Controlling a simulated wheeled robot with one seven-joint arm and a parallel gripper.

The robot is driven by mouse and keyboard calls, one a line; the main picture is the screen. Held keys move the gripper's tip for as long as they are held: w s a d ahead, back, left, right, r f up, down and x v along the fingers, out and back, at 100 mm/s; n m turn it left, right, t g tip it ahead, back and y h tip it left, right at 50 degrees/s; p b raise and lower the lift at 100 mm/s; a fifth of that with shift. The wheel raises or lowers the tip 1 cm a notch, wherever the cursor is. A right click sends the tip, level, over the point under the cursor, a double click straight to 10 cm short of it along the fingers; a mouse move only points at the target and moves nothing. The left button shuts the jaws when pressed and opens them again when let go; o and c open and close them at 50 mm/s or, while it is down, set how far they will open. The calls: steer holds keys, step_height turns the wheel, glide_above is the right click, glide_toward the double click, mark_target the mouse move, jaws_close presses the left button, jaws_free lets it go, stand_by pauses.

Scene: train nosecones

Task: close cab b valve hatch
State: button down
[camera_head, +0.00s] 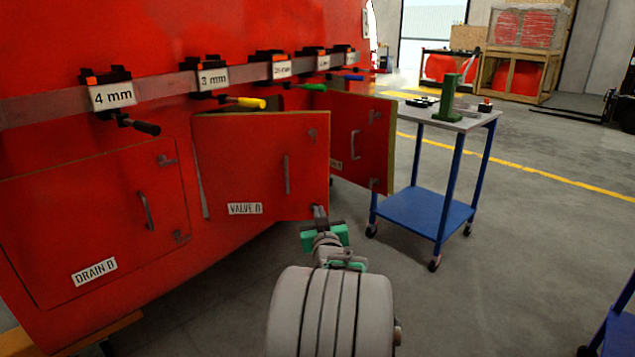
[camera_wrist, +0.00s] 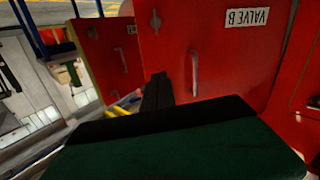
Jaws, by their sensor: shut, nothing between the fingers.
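The valve B hatch (camera_head: 255,165) is a red panel with a white label (camera_head: 245,209) and a grey handle (camera_head: 286,175). It stands partly open, its right edge swung out from the red nosecone. My gripper (camera_head: 320,211) is shut and empty at its lower right corner. In the wrist view the dark fingers (camera_wrist: 157,92) lie close to the hatch (camera_wrist: 225,65), beside its handle (camera_wrist: 194,72), and the label (camera_wrist: 247,18) appears upside down. I cannot tell whether the fingers touch the hatch.
The drain hatch (camera_head: 95,225) at left is closed. Another red hatch (camera_head: 356,140) stands open behind the valve hatch. Coloured-handled tools (camera_head: 240,101) hang on a rail above. A blue trolley (camera_head: 430,208) stands at right; open floor lies between it and my arm.

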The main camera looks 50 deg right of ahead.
step_height(320, 180, up, 2)
steer(key=m, duration=0.1)
steer(key=b, duration=0.2)
glide_toward(316, 174)
steer(key=shift+m+h, duration=0.3)
steer(key=shift+h, duration=0.1)
steer(key=x, duration=0.6)
steer(key=shift+w+d+f, duration=0.25)
steer(key=shift+w+d, duration=0.05)
steer(key=shift+w, duration=0.1)
